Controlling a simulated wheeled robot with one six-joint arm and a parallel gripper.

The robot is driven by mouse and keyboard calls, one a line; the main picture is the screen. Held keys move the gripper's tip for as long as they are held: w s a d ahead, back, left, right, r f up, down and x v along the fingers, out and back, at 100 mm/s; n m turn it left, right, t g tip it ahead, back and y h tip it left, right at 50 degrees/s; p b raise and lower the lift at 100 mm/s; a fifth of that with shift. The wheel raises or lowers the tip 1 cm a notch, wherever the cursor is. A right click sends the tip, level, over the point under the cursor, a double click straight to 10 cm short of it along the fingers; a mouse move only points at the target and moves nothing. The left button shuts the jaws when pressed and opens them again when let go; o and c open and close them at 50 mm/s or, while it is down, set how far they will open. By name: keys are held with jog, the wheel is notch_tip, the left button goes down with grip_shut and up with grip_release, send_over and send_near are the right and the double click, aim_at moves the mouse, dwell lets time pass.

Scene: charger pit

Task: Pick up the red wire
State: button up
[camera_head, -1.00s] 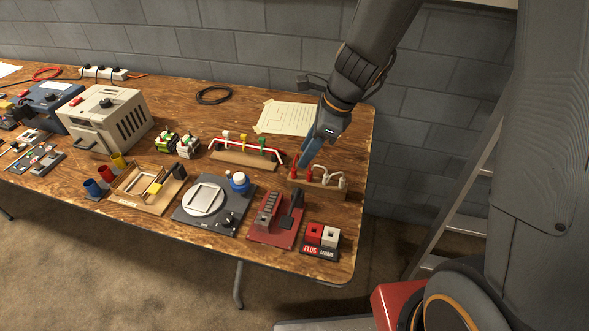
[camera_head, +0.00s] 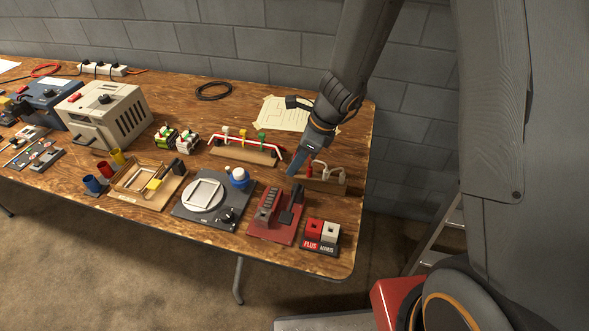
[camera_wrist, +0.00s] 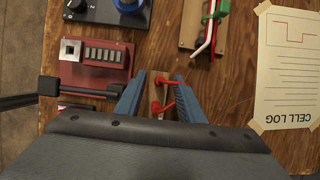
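A red wire (camera_head: 311,168) stands at the left end of a small wooden block (camera_head: 327,185) near the table's right edge, beside a white wire (camera_head: 331,170). My gripper (camera_head: 292,171) is just left of the red wire, low over the table, and covers part of the block. In the wrist view, my gripper (camera_wrist: 162,84) has its two blue fingers apart. The red wire (camera_wrist: 168,105) shows between and below the fingertips, with part of the block. It is not gripped. I cannot tell whether a finger touches it.
A red tool base (camera_head: 262,228) and a PLUS/MINUS block (camera_head: 321,236) stand in front. A wooden rack (camera_head: 240,153) with a red and white rod is to the left. The paper log (camera_head: 285,116) lies behind. A red cable (camera_head: 46,70) lies far left.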

grip_shut()
